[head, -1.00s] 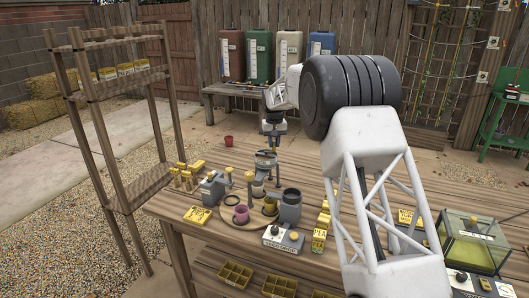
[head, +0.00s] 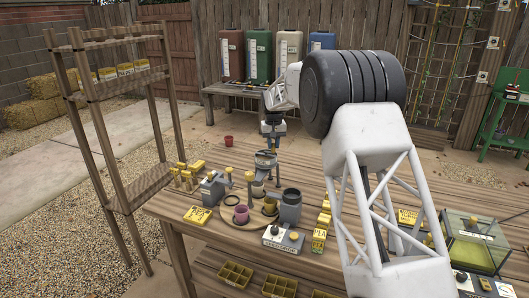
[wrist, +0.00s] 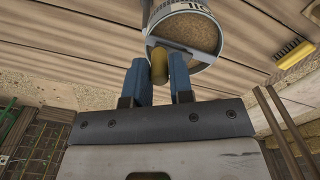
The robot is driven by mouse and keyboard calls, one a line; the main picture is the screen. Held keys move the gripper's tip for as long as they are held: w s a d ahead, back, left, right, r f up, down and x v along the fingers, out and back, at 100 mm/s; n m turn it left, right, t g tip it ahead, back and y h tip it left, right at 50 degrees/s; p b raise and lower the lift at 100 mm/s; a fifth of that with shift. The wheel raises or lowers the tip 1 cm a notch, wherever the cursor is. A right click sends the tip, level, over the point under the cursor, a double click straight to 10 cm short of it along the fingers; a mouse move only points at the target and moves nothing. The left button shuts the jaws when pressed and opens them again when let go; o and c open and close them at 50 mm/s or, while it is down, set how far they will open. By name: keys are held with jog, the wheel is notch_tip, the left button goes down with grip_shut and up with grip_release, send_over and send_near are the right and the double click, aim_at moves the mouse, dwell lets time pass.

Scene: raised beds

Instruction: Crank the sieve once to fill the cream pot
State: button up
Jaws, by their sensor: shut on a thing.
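The grey sieve (head: 265,161) stands on the wooden bench in the head view. In the wrist view its round drum (wrist: 190,32) holds brown soil and has a crossbar and part of a label on its rim. My gripper (wrist: 158,78) is shut on the yellow crank knob (wrist: 158,66) at the drum's edge, a blue finger on each side. In the head view my gripper (head: 270,146) is just above and behind the sieve. The cream pot (head: 258,188) is under the sieve, partly hidden; its filling cannot be made out.
A round wooden turntable (head: 232,221) also carries a purple pot (head: 241,214) and an olive pot (head: 270,206). A dark grey canister (head: 290,208) and a seed-drop box (head: 283,239) stand to the right. Yellow packets (head: 198,215) and a glass case (head: 473,242) are also on the bench.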

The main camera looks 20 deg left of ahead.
jog(key=shift+o, duration=0.2)
jog(key=shift+s+a, duration=0.15)
jog(key=shift+s, duration=0.1)
jog(key=shift+s+a, duration=0.1)
jog(key=shift+s, duration=0.35)
jog(key=shift+c, duration=0.5)
jog(key=shift+s+a, duration=0.1)
jog(key=shift+s, duration=0.05)
jog(key=shift+s+a, duration=0.35)
jog(key=o, duration=0.7)
jog(key=shift+c, duration=0.2)
jog(key=shift+r, duration=0.15)
